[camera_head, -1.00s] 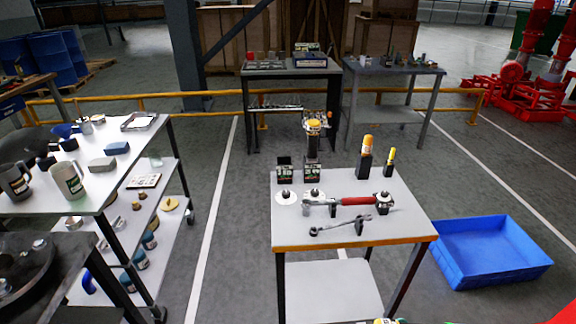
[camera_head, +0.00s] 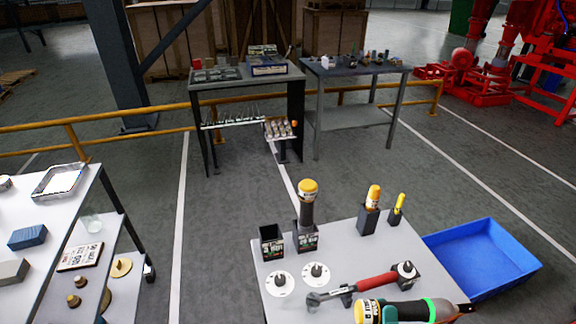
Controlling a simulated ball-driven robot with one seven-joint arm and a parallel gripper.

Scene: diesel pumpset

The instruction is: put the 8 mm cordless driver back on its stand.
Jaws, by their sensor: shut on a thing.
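The cordless driver (camera_head: 367,311), with a yellow end and a label, lies roughly level at the bottom edge, partly cut off. My gripper (camera_head: 388,313), grey with a green ring behind it, is shut on it; the fingers are mostly hidden. Below, the small table (camera_head: 262,278) carries an empty dark box stand (camera_head: 271,243) at its far left corner. Beside that, on the right, another stand (camera_head: 306,239) holds an upright driver with a yellow top (camera_head: 307,199). The stand labels are too small to read surely.
Two white discs with pegs (camera_head: 279,283) lie in front of the stands. A red-handled wrench (camera_head: 375,283) lies near my gripper. Two yellow-topped tools (camera_head: 373,197) stand in holders at the far right. A blue bin (camera_head: 485,259) is on the floor at right.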

